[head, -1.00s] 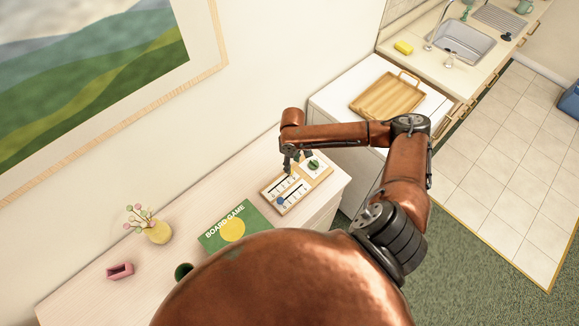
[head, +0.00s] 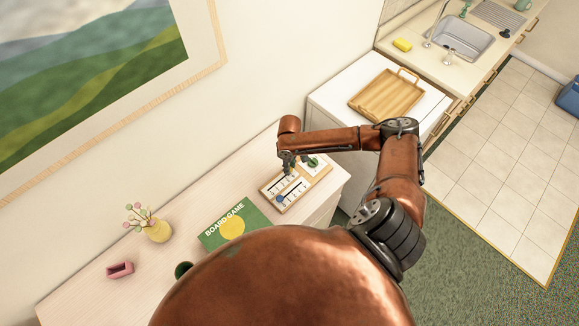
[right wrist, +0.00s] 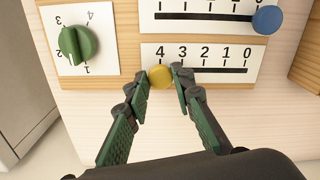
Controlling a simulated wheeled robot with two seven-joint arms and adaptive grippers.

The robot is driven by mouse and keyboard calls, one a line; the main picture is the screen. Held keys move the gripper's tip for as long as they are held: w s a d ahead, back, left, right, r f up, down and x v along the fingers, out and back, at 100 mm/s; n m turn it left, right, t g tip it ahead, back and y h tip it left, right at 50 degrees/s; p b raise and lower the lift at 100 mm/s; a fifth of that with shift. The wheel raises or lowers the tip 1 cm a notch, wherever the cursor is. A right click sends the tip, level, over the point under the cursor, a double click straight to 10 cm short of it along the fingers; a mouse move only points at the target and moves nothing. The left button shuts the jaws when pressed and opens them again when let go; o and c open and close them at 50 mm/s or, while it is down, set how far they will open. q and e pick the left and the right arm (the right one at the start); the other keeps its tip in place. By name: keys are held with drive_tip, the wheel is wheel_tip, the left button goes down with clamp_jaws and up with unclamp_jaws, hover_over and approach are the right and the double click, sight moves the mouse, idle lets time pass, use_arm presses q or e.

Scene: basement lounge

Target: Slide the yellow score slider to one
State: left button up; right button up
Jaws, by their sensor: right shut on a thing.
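The yellow score slider (right wrist: 160,76) is a round knob at the 4 end of the lower scale, which reads 4 3 2 1 0 from left to right in the right wrist view. The mark 1 (right wrist: 226,53) is well to its right, with the dark slot running below the numbers. My right gripper (right wrist: 160,74) has its fingertips on either side of the yellow knob and is shut on it. In the head view, my right gripper (head: 289,166) is over the wooden score board (head: 287,206) and hides the yellow knob. My left gripper is not in view.
A blue slider (right wrist: 267,19) sits at the right end of the upper scale. A green dial (right wrist: 78,44) is left of the lower scale. A board game box (head: 213,233), yellow vase (head: 158,231) and pink object (head: 120,270) are further left on the cabinet (head: 85,295).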

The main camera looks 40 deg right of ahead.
drive_tip(key=shift+c, duration=0.6)
clamp_jaws()
drive_tip(key=a+p, duration=0.1)
drive_tip(key=a, duration=0.1)
drive_tip(key=a+p, duration=0.2)
drive_tip(key=a, duration=0.1)
drive_tip(key=a+p, duration=0.1)
drive_tip(key=a, duration=0.2)
drive_tip(key=shift+s+a+r, duration=0.15)
drive_tip(key=shift+s, duration=0.15)
drive_tip(key=shift+a+p, duration=0.3)
drive_tip(key=shift+a, duration=0.1)
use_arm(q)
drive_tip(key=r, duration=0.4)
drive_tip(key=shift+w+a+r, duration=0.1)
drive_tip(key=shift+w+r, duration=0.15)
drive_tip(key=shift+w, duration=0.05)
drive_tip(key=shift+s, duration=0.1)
use_arm(e)
drive_tip(key=o, duration=0.8)
unclamp_jaws()
drive_tip(key=shift+c, duration=0.2)
